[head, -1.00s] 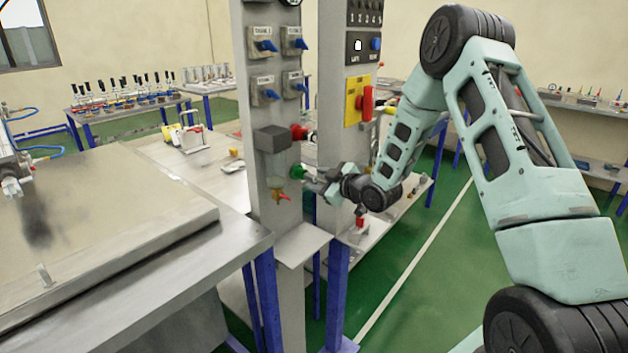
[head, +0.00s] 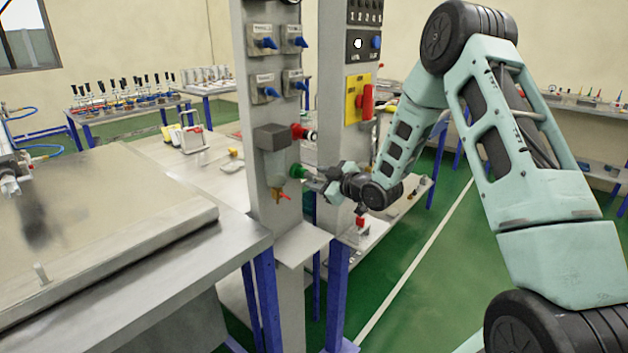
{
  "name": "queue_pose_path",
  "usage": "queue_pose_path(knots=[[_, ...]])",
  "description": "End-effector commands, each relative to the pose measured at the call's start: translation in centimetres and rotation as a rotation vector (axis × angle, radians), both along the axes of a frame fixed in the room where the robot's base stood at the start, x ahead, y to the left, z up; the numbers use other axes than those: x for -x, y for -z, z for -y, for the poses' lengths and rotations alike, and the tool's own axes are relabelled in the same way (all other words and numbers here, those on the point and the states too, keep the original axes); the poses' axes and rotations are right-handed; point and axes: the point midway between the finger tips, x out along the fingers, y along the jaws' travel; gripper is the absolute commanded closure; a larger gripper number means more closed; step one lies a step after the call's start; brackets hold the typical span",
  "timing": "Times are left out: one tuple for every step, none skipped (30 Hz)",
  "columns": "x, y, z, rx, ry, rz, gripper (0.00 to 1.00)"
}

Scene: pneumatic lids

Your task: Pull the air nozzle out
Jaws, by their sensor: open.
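A small green fitting (head: 298,171), which looks like the air nozzle, sticks out from the right side of the near grey post (head: 258,110). My gripper (head: 309,176) is open, with its fingertips close to the right of the green fitting. From this distance I cannot tell whether the fingers touch or surround it. A filter unit with a dark grey top (head: 272,137) sits on the post just left of the fitting. A red knob (head: 299,132) is above the fitting, and a small orange-red valve (head: 279,195) is below it.
Blue-levered valves (head: 267,43) line the near post above. A metal bench (head: 120,220) fills the left. Green floor (head: 440,270) is open at the right.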

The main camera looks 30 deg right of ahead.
Motion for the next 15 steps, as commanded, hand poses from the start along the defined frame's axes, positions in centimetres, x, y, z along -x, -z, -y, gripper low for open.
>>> queue_pose_path(knots=[[0.01,-0.02,0.0,0.0,0.0,0.0,0.56],[0.01,-0.02,0.0,0.0,0.0,0.0,0.56],[0.01,-0.02,0.0,0.0,0.0,0.0,0.59],[0.01,-0.02,0.0,0.0,0.0,0.0,0.68],[0.01,-0.01,0.01,0.0,0.0,0.0,0.76],[0.01,-0.01,0.01,0.0,0.0,0.0,0.87],[0.01,-0.01,0.01,0.0,0.0,0.0,0.95],[0.01,0.0,0.02,0.0,0.001,-0.001,1.0],[0.01,0.0,0.02,-0.001,0.001,-0.001,1.0],[0.0,-0.03,0.02,0.0,0.0,0.0,1.0],[0.0,-0.03,0.02,0.0,0.0,0.0,1.0],[0.01,-0.02,0.03,0.0,0.0,0.0,1.0],[0.03,-0.02,0.04,-0.001,0.0,0.0,1.0],[0.06,0.0,0.06,-0.001,0.001,0.0,1.0],[0.12,0.0,0.08,-0.001,0.002,0.0,1.0]])
